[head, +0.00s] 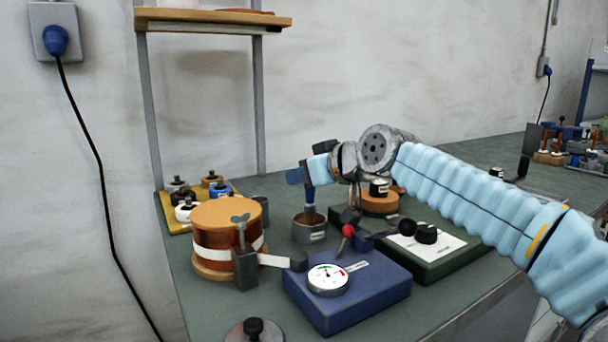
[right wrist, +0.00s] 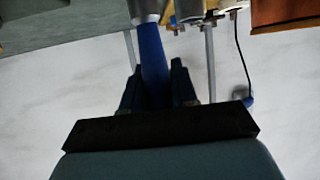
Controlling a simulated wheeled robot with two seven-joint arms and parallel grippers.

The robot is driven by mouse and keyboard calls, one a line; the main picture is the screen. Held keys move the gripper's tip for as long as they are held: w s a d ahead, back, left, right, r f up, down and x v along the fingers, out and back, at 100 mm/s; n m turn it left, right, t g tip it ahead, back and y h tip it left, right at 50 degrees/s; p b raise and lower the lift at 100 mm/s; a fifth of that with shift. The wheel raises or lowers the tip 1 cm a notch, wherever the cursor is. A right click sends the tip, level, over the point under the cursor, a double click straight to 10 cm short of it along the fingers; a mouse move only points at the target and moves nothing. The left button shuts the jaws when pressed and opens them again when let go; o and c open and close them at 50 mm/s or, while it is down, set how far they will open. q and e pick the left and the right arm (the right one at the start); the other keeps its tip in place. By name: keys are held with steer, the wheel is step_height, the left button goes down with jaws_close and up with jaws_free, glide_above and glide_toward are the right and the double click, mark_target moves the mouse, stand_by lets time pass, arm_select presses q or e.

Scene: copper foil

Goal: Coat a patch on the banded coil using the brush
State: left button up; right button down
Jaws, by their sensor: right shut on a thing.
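The banded coil (head: 212,238) is a copper-brown drum with a tan top and a white band (head: 210,254) around it, at the left of the bench. My right gripper (head: 305,174) is to the right of the coil and above it, shut on the blue handle of the brush (head: 310,196). The brush points down, with its lower end at the mouth of a grey cup (head: 309,234); I cannot tell how deep it sits. In the right wrist view the blue brush handle (right wrist: 152,55) runs between the dark fingers (right wrist: 160,85). My left gripper is not in view.
A grey clamp (head: 245,268) stands against the coil's front. A blue gauge box (head: 375,290) sits to its right, with a dark green box (head: 445,262) behind. A yellow tray (head: 176,222) of small jars is behind the coil. A shelf (head: 210,19) stands above.

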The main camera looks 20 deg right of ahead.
step_height(320, 180, up, 7)
steer(key=p, duration=0.4)
steer(key=shift+f, duration=0.1)
stand_by(0.7)
